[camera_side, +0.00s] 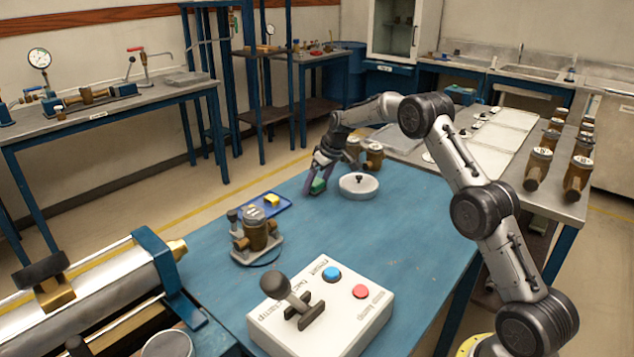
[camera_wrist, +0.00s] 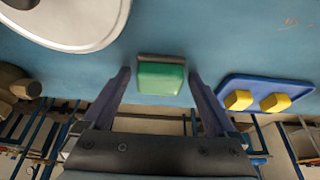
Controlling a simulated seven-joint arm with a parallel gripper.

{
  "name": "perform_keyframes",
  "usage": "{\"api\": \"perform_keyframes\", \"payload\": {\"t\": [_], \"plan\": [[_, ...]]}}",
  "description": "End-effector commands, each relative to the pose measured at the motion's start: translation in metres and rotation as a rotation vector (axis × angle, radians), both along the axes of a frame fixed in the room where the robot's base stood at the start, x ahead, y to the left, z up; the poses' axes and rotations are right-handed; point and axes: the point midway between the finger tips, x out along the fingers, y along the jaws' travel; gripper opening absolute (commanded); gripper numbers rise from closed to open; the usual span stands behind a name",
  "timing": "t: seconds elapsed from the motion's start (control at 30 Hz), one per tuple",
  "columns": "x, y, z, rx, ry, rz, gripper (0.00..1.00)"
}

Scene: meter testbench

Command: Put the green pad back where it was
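The green pad (camera_wrist: 160,78), a small block with a grey-brown strip along one edge, is on the blue table in the wrist view. It lies between the fingertips of my gripper (camera_wrist: 160,76), with a gap on both sides. In the side view the green pad (camera_side: 318,186) is partly covered by the purple fingers of my gripper (camera_side: 318,183), which points down at the table's far edge. The gripper is open. A blue tray (camera_wrist: 262,82) with two yellow blocks (camera_wrist: 256,101) is to the right in the wrist view. It also shows in the side view (camera_side: 283,207).
A white round dish (camera_side: 358,187) with a dark knob stands just right of my gripper. Brass meters (camera_side: 373,156) stand behind it. A meter on a stand (camera_side: 256,232) and a white control box (camera_side: 322,312) are nearer. The table's right middle is clear.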

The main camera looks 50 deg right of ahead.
Motion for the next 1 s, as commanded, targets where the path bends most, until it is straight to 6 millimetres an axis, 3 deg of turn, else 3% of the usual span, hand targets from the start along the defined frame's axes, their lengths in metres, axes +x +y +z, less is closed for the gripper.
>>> {"api": "perform_keyframes", "payload": {"t": [0.37, 0.8, 1.0], "plan": [[-0.001, 0.000, 0.006, 0.000, 0.000, 0.000, 1.00], [-0.032, -0.001, 0.082, -0.001, -0.003, -0.001, 1.00], [-0.043, 0.000, 0.106, 0.000, 0.000, 0.000, 1.00]]}}
